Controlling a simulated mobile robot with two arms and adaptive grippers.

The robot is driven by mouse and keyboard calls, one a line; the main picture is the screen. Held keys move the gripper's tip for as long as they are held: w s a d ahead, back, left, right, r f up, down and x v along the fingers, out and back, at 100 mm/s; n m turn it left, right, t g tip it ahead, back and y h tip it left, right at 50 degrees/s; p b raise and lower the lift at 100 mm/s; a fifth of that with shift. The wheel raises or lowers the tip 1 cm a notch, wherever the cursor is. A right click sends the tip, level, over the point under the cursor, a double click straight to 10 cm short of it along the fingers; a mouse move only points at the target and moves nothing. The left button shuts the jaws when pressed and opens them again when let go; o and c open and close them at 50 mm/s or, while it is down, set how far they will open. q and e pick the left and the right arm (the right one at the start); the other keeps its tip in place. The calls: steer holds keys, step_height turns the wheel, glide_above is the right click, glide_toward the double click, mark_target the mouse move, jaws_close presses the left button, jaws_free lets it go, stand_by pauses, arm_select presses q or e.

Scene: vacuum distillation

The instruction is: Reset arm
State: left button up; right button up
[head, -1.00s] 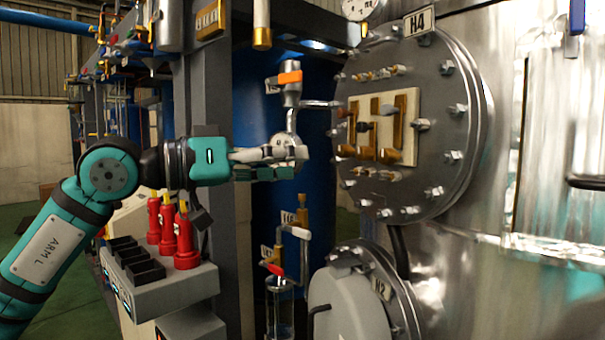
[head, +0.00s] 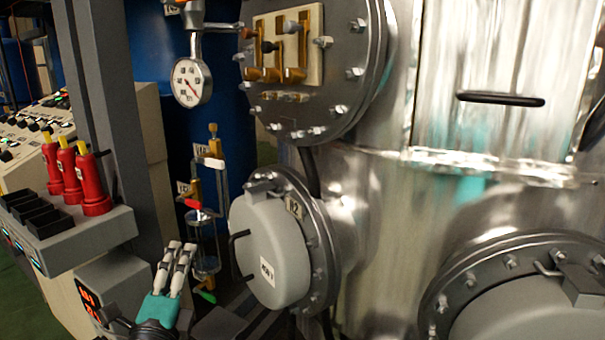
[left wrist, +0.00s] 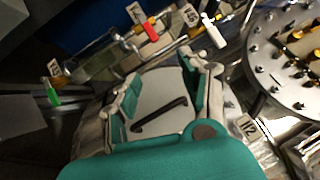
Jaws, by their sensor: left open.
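My left gripper (head: 176,270) shows low in the head view, its fingers pointing up, to the left of the grey round hatch H2 (head: 268,255). It is open and empty. In the left wrist view the two fingers (left wrist: 158,92) stand apart, with the hatch and its black handle (left wrist: 160,114) seen between them. I cannot tell how far the fingertips are from the hatch. Most of my left arm is outside the head view. My right gripper is in neither view.
A pressure gauge (head: 190,82) hangs above a valve with a red handle (head: 193,204) and a green-handled valve (head: 207,296). Red handheld units (head: 92,185) stand on a grey shelf at left. The steel vessel (head: 385,215) fills the right side. A lower hatch (head: 520,305) juts out there.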

arm_select(q)
steer(key=s+a+f+n+g+y, duration=0.1)
steer(key=s+f+n+g, duration=0.45)
steer(key=f, duration=0.65)
steer(key=s+a+f+n+g, duration=0.1)
steer(key=s+f+n+g, duration=0.45)
steer(key=f, duration=0.55)
steer(key=s+d+f+n+g+h, duration=0.1)
steer(key=s+d+f+n+g, duration=0.25)
steer(key=s, duration=0.55)
steer(key=s+a+f+n+g+h, duration=0.1)
steer(key=s+f+n+g, duration=0.25)
steer(key=s+f, duration=0.8)
steer(key=f, duration=2.2)
steer(key=s+a+f+g, duration=0.1)
steer(key=s+a+f, duration=0.1)
steer(key=s+f, duration=1.2)
steer(key=shift+s+a+f+g+y+p, duration=0.3)
steer(key=shift+s+p, duration=0.15)
steer(key=shift+s, duration=0.55)
